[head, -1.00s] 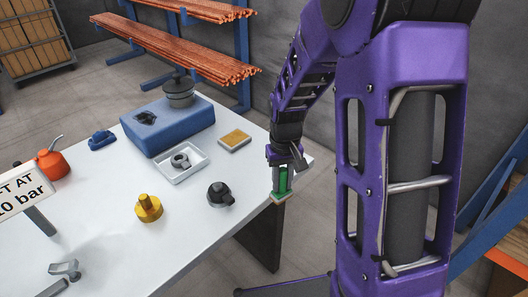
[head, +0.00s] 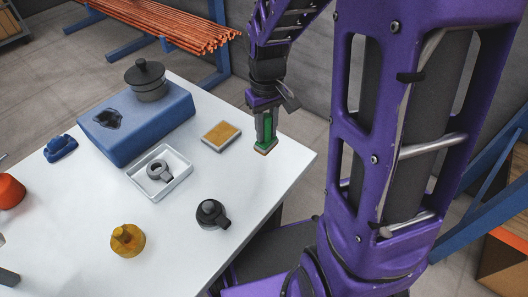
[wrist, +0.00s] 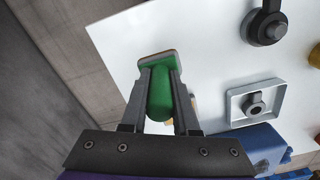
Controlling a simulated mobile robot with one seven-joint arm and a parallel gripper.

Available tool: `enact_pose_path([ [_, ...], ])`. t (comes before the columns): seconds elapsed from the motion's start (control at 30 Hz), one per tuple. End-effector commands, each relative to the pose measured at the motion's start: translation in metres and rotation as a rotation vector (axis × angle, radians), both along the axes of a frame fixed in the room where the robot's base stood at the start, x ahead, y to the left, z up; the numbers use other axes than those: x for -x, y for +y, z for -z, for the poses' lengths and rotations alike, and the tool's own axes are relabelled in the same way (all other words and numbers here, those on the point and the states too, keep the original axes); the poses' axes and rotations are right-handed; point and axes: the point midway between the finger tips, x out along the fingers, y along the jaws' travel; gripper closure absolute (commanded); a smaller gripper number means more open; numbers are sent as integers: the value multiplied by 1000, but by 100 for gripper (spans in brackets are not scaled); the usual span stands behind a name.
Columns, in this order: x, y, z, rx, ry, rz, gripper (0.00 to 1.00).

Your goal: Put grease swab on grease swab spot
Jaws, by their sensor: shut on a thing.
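My gripper (head: 266,120) is shut on the grease swab (head: 265,132), a green handle with a pale tan-edged end pointing down. In the wrist view the green swab (wrist: 161,92) sits between the two fingers of my gripper (wrist: 160,78). In the head view the swab appears over the table's right end, to the right of a flat tan pad with a pale rim (head: 222,136). I cannot tell whether its lower end touches the table. No marked swab spot can be told for certain; in the wrist view the gripper partly hides a tan patch.
On the white table (head: 180,230) are a blue block (head: 150,125) with a dark pot, a white tray (head: 178,188) with a grey ring part, a black ring tool (head: 211,213) and a yellow part (head: 127,240). The right end of the table is mostly clear.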

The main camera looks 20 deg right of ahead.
Motion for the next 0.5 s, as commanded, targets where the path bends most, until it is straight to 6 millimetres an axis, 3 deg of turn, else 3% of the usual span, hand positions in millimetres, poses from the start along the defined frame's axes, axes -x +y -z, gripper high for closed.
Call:
enact_pose_path([
  [0.1,1,0,25,-1,6,0,100],
  [0.5,1,0,69,0,4,1,100],
])
